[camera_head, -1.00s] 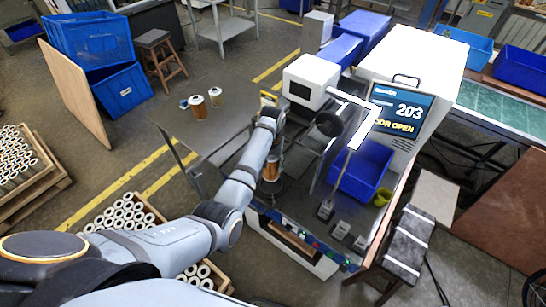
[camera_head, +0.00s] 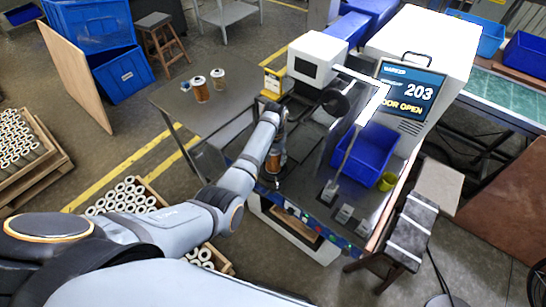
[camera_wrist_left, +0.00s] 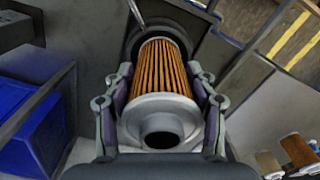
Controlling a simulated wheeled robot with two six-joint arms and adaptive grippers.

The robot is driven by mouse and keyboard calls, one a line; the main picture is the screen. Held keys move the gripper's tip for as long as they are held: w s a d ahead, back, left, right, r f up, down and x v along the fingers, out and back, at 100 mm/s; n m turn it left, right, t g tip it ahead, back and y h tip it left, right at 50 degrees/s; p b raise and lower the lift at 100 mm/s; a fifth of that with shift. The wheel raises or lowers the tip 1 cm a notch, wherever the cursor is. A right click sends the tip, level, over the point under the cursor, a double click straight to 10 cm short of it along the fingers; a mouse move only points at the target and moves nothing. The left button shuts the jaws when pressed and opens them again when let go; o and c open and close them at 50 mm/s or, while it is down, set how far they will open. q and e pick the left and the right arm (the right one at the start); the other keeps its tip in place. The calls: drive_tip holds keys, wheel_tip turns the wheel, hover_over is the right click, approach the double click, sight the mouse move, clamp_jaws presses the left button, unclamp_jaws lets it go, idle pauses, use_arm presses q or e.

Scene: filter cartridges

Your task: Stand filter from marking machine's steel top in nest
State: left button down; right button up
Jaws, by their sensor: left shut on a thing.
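My left gripper (camera_wrist_left: 160,100) is shut on a filter (camera_wrist_left: 160,70) with orange-brown pleats and a grey end cap with a dark central hole. In the wrist view the filter's far end lies in front of a dark round ring, which looks like the nest (camera_wrist_left: 197,42); I cannot tell whether it is seated. In the head view the held filter (camera_head: 275,158) is upright at the machine's front left, partly hidden by my arm. My right gripper is not in view.
The marking machine's screen (camera_head: 411,91) reads 203 and door open. A white box unit (camera_head: 318,57) stands behind. A crate of white filters (camera_head: 122,198) is on the floor.

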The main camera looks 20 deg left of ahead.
use_arm(q)
drive_tip(key=shift+f+b, duration=0.35)
drive_tip(key=shift+f, duration=0.2)
drive_tip(key=shift+c, duration=1.8)
unclamp_jaws()
wheel_tip(320, 180, up, 12)
drive_tip(key=shift+d, duration=0.15)
